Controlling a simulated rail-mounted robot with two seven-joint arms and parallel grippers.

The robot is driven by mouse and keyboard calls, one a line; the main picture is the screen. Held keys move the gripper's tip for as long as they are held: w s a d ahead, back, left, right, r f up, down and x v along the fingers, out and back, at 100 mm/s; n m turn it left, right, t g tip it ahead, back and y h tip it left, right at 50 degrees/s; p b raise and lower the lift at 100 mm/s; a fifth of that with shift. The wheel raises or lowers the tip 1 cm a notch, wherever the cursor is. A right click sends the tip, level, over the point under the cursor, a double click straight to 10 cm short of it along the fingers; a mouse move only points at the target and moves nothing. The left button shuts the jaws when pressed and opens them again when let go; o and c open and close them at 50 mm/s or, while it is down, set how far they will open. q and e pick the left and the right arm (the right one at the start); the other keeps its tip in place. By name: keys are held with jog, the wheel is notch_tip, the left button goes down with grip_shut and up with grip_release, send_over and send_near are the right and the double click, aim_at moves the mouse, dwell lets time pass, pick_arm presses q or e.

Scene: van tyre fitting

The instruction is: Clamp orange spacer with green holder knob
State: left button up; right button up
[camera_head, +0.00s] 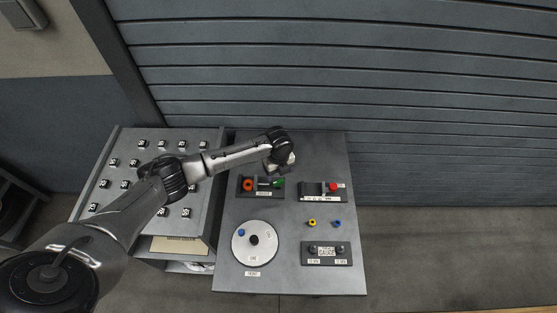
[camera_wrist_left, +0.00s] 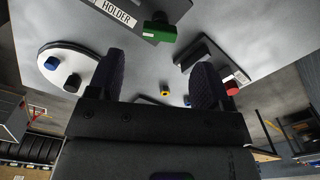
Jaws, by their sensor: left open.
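The dark holder (camera_head: 262,194) lies on the grey table, with the orange spacer (camera_head: 247,184) at its left end and the green knob (camera_head: 279,183) at its right end. I cannot tell how tightly the spacer sits. My left gripper (camera_head: 282,165) is above the holder's right end, close to the green knob. In the left wrist view, my left gripper (camera_wrist_left: 158,64) has its fingers wide apart with nothing between them. The green knob (camera_wrist_left: 160,31) is beyond the fingertips, on the labelled holder (camera_wrist_left: 125,14). The orange spacer is out of that view. My right gripper is not visible.
Right of the holder is a block with a red knob (camera_head: 333,187). A yellow ring (camera_head: 312,222) and blue ring (camera_head: 337,224) lie below it, above a gauge block (camera_head: 326,259). A white disc (camera_head: 264,259) is front left. A shutter wall (camera_head: 350,90) stands behind.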

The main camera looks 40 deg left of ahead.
aim_at(279, 181)
pick_arm(q)
notch_tip(279, 181, up, 7)
dwell(0.4)
jog(key=shift+r, duration=0.1)
dwell(0.4)
